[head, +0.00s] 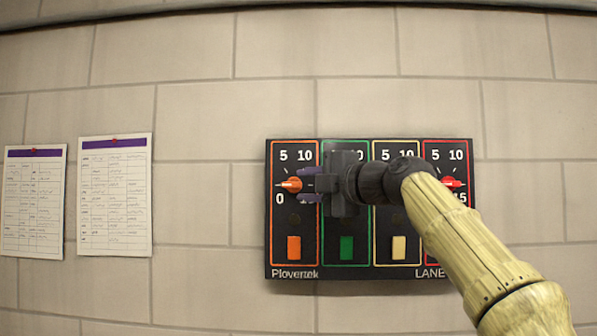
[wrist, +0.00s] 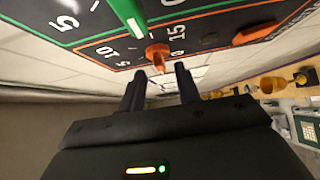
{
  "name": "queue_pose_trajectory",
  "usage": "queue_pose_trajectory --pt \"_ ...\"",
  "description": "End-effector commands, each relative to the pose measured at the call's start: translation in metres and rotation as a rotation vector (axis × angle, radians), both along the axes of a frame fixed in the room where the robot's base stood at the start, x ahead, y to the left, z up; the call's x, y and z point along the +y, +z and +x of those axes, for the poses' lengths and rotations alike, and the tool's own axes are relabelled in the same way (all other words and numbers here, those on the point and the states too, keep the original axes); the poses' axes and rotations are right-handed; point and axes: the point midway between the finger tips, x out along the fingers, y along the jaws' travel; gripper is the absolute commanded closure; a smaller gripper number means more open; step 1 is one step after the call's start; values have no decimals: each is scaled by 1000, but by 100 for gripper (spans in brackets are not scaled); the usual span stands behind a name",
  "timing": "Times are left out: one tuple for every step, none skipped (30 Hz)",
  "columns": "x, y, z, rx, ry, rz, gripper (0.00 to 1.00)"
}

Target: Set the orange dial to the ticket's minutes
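The orange dial (head: 292,185) is on the leftmost, orange-framed section of a black wall panel (head: 295,271). Its scale shows 0, 5 and 10 in the head view; its left end lies between 0 and 5, but the exact setting is unclear. My gripper (head: 306,185) is at the dial's right side in that view. In the wrist view, my gripper (wrist: 162,75) has its two dark fingers apart, with the orange dial (wrist: 157,57) just beyond and between the tips. I see no clear contact. No ticket's minutes are readable.
Orange (head: 294,247), green (head: 346,247) and yellow (head: 398,247) buttons sit low on the panel. The red dial (head: 450,183) is at right; my arm hides the middle dials. Two pinned sheets (head: 115,196) (head: 33,201) hang left, their writing too small to read.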

Motion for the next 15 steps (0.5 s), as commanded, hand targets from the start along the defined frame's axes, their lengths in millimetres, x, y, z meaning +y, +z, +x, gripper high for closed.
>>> queue_pose_trajectory --pt "6 4 6 3 3 0 67" --pt "9 4 8 3 3 0 67" --pt "12 4 12 1 2 0 67" --pt "14 4 14 1 2 0 67" --pt "16 4 16 1 3 -1 67" --pt "18 3 19 1 2 0 67" --pt "19 2 20 1 1 0 67" --pt "20 2 21 1 1 0 67" --pt "21 1 22 1 1 0 67" --pt "21 1 23 1 1 0 67" --pt "22 0 23 1 1 -1 67" --pt "22 0 23 0 0 0 67" --pt "22 0 23 0 0 0 67" --pt "22 0 23 0 0 0 67" --pt "22 0 23 0 0 0 67"
